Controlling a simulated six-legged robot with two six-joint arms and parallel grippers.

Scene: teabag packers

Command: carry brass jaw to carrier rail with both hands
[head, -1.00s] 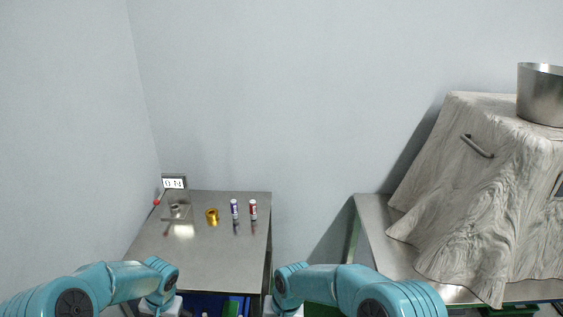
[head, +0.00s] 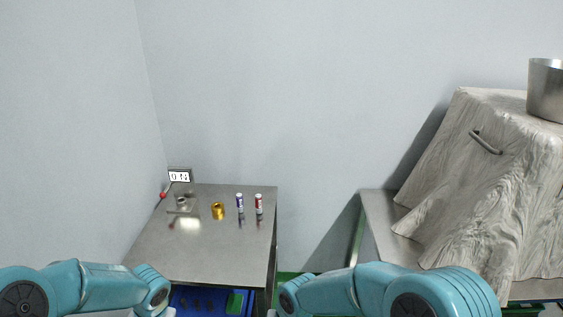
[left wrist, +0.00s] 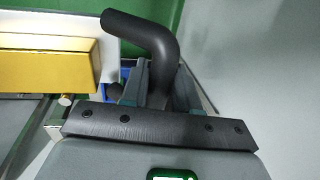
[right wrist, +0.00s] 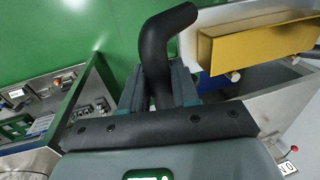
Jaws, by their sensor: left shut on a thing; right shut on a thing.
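The brass jaw is a long gold block with a black bent handle at each end. In the left wrist view the brass jaw (left wrist: 45,66) is at the left, and my left gripper (left wrist: 160,84) is shut around its black handle (left wrist: 143,32). In the right wrist view the brass jaw (right wrist: 262,38) is at the upper right, and my right gripper (right wrist: 157,84) is shut around the other handle (right wrist: 156,45). In the head view both grippers and the jaw are below the picture's edge. I cannot identify the carrier rail.
A steel table (head: 190,255) stands ahead at the left, with a brass ring (head: 218,210), two small cylinders (head: 240,202) (head: 259,202) and a small display (head: 179,176). A draped bulk (head: 470,190) with a steel pot (head: 546,90) stands on the right table (head: 374,214).

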